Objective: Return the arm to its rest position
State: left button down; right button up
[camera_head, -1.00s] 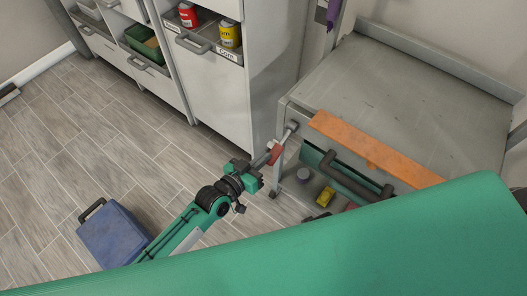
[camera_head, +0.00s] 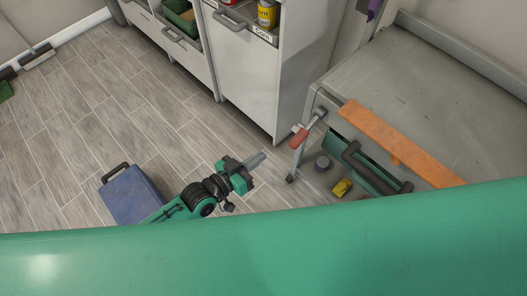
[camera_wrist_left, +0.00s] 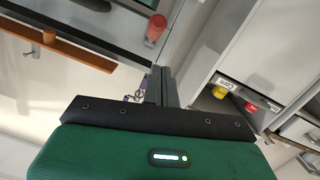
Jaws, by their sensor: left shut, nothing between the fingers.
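My left gripper (camera_head: 257,161) is in the middle of the head view, above the wood-look floor. Its fingers are together and empty, and they also show closed in the left wrist view (camera_wrist_left: 160,86). It is apart from the red-ended lever (camera_head: 299,138) at the left corner of the grey rack (camera_head: 420,85). A red cylindrical end shows at the top of the wrist view (camera_wrist_left: 155,29). My left arm reaches back to the lower left, partly hidden behind my green body. My right gripper is out of view.
An orange strip (camera_head: 400,143) and a dark handle (camera_head: 375,167) are on the rack's front. A yellow item (camera_head: 342,187) and a grey round item (camera_head: 322,163) are low beside it. A blue case (camera_head: 131,195) stands on the floor at left. White cabinets (camera_head: 262,75) stand behind.

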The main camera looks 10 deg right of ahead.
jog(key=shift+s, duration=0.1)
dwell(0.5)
